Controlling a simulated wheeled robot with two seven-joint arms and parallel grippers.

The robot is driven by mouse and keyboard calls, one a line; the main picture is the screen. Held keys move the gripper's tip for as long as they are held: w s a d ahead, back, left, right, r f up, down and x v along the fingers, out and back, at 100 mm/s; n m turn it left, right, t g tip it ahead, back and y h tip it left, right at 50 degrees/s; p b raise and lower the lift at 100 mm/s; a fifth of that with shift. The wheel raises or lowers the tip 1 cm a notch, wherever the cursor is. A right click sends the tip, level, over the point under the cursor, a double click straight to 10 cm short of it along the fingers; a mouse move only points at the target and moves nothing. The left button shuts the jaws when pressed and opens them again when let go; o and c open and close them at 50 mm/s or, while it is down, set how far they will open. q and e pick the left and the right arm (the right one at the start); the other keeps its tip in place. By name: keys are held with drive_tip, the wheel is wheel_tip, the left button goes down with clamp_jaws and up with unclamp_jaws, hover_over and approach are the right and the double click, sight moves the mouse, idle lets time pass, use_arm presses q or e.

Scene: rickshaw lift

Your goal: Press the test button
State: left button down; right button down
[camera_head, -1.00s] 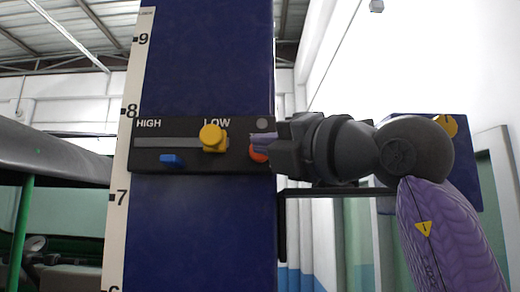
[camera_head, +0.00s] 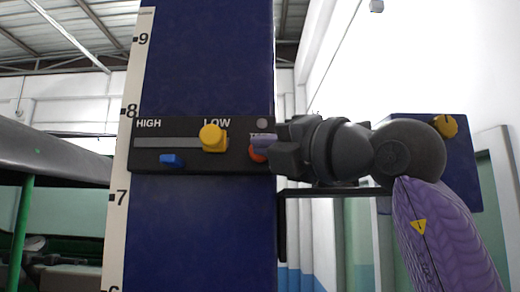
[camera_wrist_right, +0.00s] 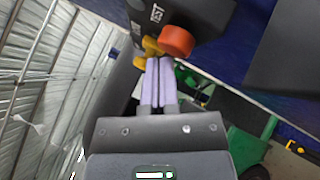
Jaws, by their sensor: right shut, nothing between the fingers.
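The control panel (camera_head: 190,143) on the blue column carries a red-orange button (camera_head: 257,156), partly hidden behind my right gripper. In the right wrist view the button (camera_wrist_right: 175,41) sits just beyond and right of the fingertips, near the word TEST. My right gripper (camera_head: 256,143) is shut and empty, its purple fingers in front of the panel's right end. In the wrist view the closed fingers (camera_wrist_right: 158,62) lie side by side and point toward the panel. I cannot tell whether they touch the button. My left gripper is not in view.
A yellow knob (camera_head: 213,138) sits on the slider slot near LOW, with a blue tab (camera_head: 172,160) below the slot. A grey round spot (camera_head: 262,123) is above the button. A blue box with a yellow knob (camera_head: 446,125) stands behind my right arm.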

drive_tip(key=shift+w, duration=0.45)
idle(0.7)
drive_tip(key=shift+s, duration=0.1)
drive_tip(key=shift+s+b, duration=0.7)
drive_tip(key=shift+s, duration=0.05)
drive_tip(key=s+b, duration=0.3)
drive_tip(key=s, duration=0.2)
idle(0.3)
idle(0.6)
